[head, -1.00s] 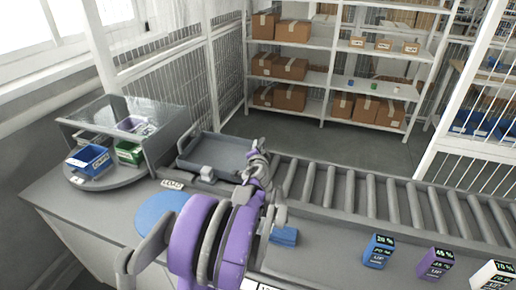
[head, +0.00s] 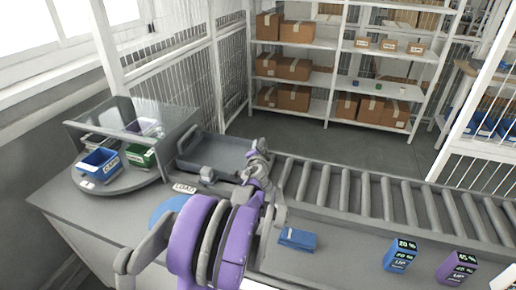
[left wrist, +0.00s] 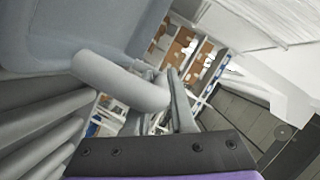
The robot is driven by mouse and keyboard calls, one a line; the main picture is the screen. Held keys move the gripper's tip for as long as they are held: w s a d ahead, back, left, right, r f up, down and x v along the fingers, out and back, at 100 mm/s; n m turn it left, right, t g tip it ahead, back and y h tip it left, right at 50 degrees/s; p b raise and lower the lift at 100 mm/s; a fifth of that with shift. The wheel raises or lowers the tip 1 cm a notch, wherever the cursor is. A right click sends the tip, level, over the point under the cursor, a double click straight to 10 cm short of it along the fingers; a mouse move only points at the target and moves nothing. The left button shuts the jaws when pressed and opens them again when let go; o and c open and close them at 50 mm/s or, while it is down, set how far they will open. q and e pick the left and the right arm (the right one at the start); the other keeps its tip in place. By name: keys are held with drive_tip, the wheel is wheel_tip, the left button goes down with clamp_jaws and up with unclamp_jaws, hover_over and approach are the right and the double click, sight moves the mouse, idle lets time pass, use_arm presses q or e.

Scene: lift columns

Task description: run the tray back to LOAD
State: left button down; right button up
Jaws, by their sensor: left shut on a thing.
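The grey tray (head: 222,153) sits at the left end of the roller conveyor, just behind the white LOAD label (head: 184,188). My left gripper (head: 256,160) is at the tray's right side, with my purple and grey arm reaching up to it. In the left wrist view the tray (left wrist: 75,30) fills the upper left, and its thick grey bar handle (left wrist: 120,80) runs to my left gripper's fingers (left wrist: 172,100), which are shut on it. The exact contact is partly hidden. My right gripper is not in view.
A turntable (head: 118,182) with a blue bin (head: 97,162) and green bin (head: 140,156) stands left under a clear guard. Empty rollers (head: 365,195) run right.

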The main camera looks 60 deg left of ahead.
use_arm(q)
drive_tip(key=c, duration=1.1)
unclamp_jaws()
drive_tip(key=shift+s+a+r, duration=0.1)
drive_tip(key=shift+s+a, duration=0.05)
drive_tip(key=o, duration=0.3)
drive_tip(key=shift+a, duration=0.1)
drive_tip(key=shift+o, duration=0.2)
drive_tip(key=shift+s+d, duration=0.15)
drive_tip(key=shift+d, duration=0.2)
drive_tip(key=v, duration=1)
drive_tip(key=shift+d, duration=0.1)
